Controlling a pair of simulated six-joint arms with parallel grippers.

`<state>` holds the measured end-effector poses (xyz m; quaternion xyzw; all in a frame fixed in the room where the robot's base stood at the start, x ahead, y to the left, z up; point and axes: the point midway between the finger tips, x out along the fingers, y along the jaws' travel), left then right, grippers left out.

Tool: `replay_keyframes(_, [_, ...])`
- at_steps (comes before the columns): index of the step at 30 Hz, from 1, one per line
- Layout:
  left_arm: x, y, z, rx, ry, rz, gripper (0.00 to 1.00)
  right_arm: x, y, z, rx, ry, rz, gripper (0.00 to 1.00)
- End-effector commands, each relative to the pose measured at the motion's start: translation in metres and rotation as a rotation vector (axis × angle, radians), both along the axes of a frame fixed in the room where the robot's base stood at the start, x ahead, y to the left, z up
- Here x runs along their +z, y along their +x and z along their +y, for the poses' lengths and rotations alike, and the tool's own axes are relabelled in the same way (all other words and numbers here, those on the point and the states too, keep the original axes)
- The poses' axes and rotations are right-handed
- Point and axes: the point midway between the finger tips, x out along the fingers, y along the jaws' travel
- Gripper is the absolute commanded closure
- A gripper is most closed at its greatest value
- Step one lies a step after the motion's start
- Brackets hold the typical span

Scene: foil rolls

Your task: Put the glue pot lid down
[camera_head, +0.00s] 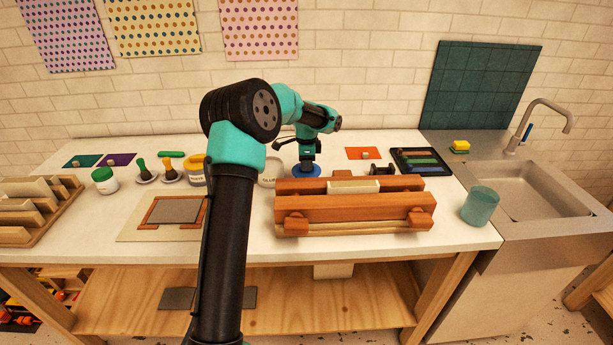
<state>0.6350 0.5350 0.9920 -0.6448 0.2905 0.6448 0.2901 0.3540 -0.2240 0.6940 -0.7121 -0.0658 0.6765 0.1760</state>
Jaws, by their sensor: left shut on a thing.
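My left gripper (307,160) points down behind the wooden press and is shut on the blue glue pot lid (307,172). The lid is a round blue disc, at or just above the white table; I cannot tell if it touches. The white glue pot (268,174), with dark lettering, stands just left of the lid and looks open on top. My right gripper is not in view.
The wooden press (352,210) stands right in front of the lid. An orange card (364,153) and dark tray (420,161) lie to the right. A yellow-lidded jar (195,172) and brushes stand left. A teal cup (480,206) is near the sink (539,191).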

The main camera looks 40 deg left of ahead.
Motion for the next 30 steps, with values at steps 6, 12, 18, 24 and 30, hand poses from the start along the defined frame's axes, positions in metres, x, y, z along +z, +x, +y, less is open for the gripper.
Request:
replay_keyframes(6, [-0.008, 0.000, 0.000, 0.000, 0.000, 0.001, 1.00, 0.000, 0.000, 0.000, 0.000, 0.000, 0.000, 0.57])
replay_keyframes(12, [-0.037, 0.000, 0.000, -0.001, 0.000, 0.003, 1.00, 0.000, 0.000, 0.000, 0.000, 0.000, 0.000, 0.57])
replay_keyframes(18, [-0.050, 0.000, 0.000, 0.000, 0.000, 0.000, 1.00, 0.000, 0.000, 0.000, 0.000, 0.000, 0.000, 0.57])
replay_keyframes(24, [-0.050, 0.000, 0.000, 0.000, 0.000, 0.000, 1.00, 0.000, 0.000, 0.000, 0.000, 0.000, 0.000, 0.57])
replay_keyframes(30, [-0.053, 0.000, 0.000, 0.000, 0.000, 0.000, 0.80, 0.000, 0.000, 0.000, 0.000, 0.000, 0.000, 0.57])
